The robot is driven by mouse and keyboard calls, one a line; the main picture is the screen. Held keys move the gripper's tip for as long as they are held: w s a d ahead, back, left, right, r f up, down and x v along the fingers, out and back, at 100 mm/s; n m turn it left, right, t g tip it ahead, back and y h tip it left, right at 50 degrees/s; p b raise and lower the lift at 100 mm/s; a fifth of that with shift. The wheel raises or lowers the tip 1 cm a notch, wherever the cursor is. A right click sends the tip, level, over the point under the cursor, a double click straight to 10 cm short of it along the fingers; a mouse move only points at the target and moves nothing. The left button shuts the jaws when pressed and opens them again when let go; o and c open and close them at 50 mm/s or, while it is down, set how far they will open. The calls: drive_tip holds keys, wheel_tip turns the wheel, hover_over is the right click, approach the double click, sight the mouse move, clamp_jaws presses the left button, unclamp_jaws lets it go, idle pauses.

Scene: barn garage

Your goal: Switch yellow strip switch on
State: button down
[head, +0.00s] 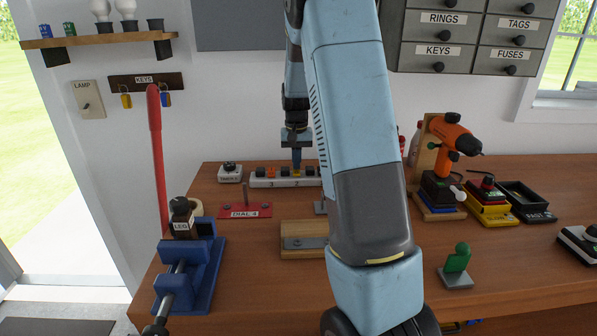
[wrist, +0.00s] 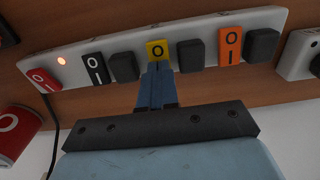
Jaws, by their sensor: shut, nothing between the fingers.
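The white power strip (head: 262,183) lies at the back of the workbench; it also shows in the wrist view (wrist: 210,32). Its yellow switch (wrist: 157,47) sits mid-strip, with an O mark visible on its upper part. The lower part is hidden by my fingertips. My gripper (head: 297,170) points down at the strip, shut and empty. In the wrist view the fingertips (wrist: 157,68) are at the yellow switch and appear to touch it. I cannot tell which way the switch is tipped.
Along the strip are black sockets (wrist: 190,54), an orange switch (wrist: 229,45), a black switch (wrist: 95,68) and a red switch (wrist: 43,80) beside a lit orange lamp (wrist: 61,61). A blue vise (head: 190,265) and an orange drill (head: 450,137) flank the bench.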

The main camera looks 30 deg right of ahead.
drive_tip(key=shift+f, duration=0.15)
drive_tip(key=shift+r, duration=3.55)
drive_tip(key=s+a+r+n+t, duration=0.1)
drive_tip(key=s+a+r, duration=0.35)
drive_tip(key=s, duration=0.25)
drive_tip(key=s+a+r+n+t, duration=0.1)
drive_tip(key=s+a+r+t, duration=0.15)
drive_tip(key=s+r, duration=0.45)
drive_tip(key=s+a+n+t, duration=0.1)
drive_tip(key=s+a, duration=0.2)
drive_tip(key=s, duration=0.6)
drive_tip(key=s+a+n+t, duration=0.1)
drive_tip(key=s+a, duration=0.3)
drive_tip(key=s, duration=0.6)
drive_tip(key=shift+f+n, duration=0.25)
drive_tip(key=shift+n, duration=0.05)
